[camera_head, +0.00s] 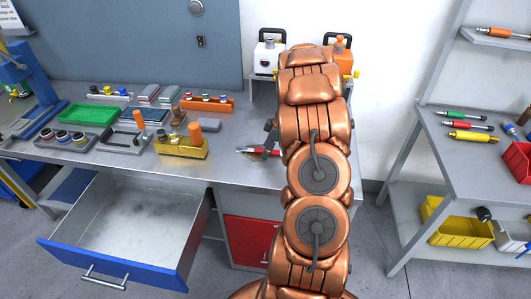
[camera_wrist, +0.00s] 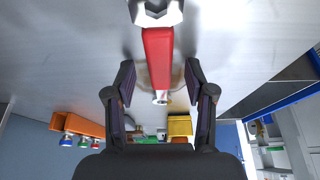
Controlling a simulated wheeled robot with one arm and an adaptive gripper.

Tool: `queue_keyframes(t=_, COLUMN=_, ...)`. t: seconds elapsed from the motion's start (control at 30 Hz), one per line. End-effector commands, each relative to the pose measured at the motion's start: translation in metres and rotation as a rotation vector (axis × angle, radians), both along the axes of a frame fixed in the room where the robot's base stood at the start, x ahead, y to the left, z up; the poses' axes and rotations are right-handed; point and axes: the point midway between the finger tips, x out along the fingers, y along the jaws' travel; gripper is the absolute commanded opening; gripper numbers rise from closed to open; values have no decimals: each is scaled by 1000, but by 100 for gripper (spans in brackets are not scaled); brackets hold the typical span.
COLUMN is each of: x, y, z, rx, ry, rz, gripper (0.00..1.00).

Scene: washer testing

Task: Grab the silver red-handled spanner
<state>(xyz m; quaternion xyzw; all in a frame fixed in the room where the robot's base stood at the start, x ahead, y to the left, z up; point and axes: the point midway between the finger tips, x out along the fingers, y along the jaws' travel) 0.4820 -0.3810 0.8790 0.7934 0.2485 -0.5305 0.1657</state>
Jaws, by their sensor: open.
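The spanner, with a red handle (camera_wrist: 158,60) and a silver head (camera_wrist: 155,12), lies on the steel bench top. In the wrist view its handle points down the picture between the two fingers of my gripper (camera_wrist: 159,82). The fingers are open, one on each side, with clear gaps to the handle. In the head view only part of the spanner (camera_head: 258,151) shows at the bench's right end, beside my arm. My arm hides the rest of it and most of my gripper.
A blue-fronted drawer (camera_head: 110,266) stands open below. A shelf unit (camera_head: 445,147) with screwdrivers stands right.

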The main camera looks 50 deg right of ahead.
Motion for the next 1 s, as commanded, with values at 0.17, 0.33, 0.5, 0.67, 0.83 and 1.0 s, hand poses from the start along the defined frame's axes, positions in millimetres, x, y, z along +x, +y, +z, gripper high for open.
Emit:
queue_keyframes(t=0.17, x=0, y=0, z=-1, rx=0, ry=0, rz=0, gripper=54)
queue_keyframes(t=0.33, x=0, y=0, z=-2, rx=0, ry=0, rz=0, gripper=54)
queue_keyframes(t=0.5, x=0, y=0, z=-2, rx=0, ry=0, rz=1, gripper=54)
queue_keyframes(t=0.67, x=0, y=0, z=-3, rx=0, ry=0, rz=1, gripper=54)
queue_keyframes(t=0.83, x=0, y=0, z=-2, rx=0, ry=0, rz=1, gripper=47)
queue_keyframes(t=1.0, x=0, y=0, z=-3, rx=0, ry=0, rz=0, gripper=29)
